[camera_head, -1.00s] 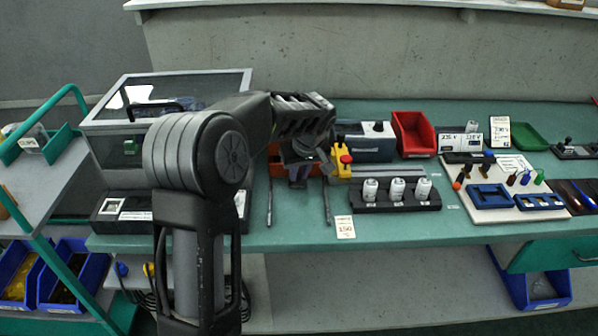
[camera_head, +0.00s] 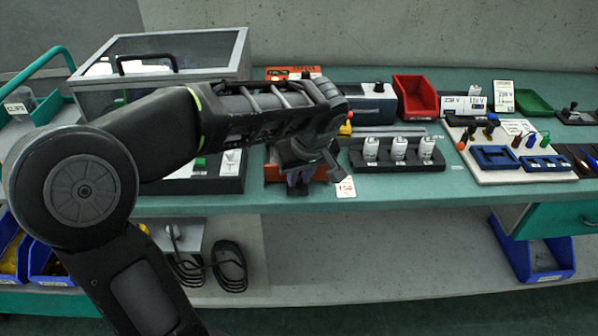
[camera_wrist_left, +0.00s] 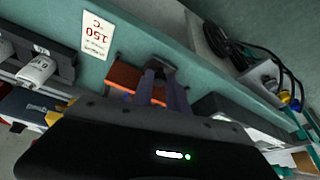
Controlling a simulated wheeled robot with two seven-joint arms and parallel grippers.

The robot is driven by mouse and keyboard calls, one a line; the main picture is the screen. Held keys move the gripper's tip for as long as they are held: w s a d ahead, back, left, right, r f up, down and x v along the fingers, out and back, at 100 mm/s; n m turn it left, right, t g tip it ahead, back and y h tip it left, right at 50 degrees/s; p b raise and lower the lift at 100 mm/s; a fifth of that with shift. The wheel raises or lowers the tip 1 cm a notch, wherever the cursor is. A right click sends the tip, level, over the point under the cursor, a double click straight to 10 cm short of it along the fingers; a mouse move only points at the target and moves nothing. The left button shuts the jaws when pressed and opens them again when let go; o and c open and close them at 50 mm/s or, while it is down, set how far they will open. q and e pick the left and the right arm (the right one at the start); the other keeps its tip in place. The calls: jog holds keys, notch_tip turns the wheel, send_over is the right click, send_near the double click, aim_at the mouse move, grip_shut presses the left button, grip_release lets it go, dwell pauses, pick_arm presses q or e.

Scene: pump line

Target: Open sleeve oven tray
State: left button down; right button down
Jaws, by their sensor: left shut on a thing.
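The sleeve oven's orange housing (camera_head: 293,72) shows at the back, behind my left forearm, which hides most of its front. The orange tray (camera_head: 275,174) lies forward of it near the bench's front edge. My left gripper (camera_head: 298,183) is at the front of the tray, pointing down. In the left wrist view, the gripper's fingers (camera_wrist_left: 158,72) are closed together at the front of the orange tray (camera_wrist_left: 124,78). The exact grip is partly hidden. My right gripper is not in view.
A "150 °C" card (camera_head: 345,187) lies right of the gripper. A black rack (camera_head: 396,160) with white bottles stands to its right. A clear-lidded box (camera_head: 160,60) is at the left behind my arm.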

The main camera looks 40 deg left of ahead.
pick_arm(q)
jog(key=c, duration=1.6)
grip_release()
jog(key=shift+r, duration=0.15)
jog(key=v, duration=0.7)
jog(key=shift+s+d+r+p, duration=0.15)
jog(key=shift+r+p, duration=0.1)
jog(key=shift+p, duration=0.15)
